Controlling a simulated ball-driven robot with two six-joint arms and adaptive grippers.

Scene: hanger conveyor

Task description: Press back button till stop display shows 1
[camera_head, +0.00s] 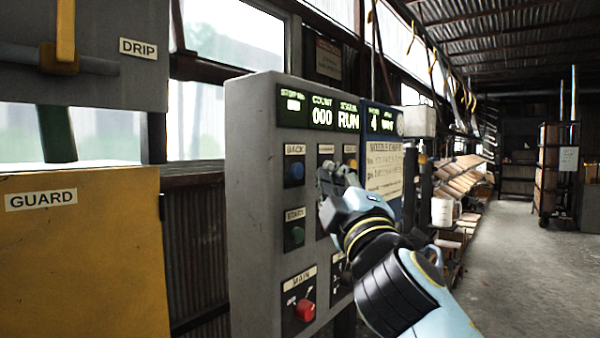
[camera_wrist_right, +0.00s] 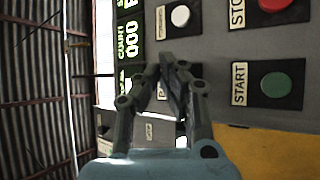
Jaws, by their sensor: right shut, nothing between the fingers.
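The grey control panel (camera_head: 250,190) stands in the middle of the head view. In the right wrist view my gripper (camera_wrist_right: 170,60) is also shut. The back button is not recognisable there. My left gripper is not in view.
A green start button (camera_head: 295,235) and red main switch (camera_head: 305,310) lie below. The wrist view shows a white button (camera_wrist_right: 180,16) beside the gripper. A yellow guard box (camera_head: 80,260) stands left; open floor (camera_head: 540,270) lies right.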

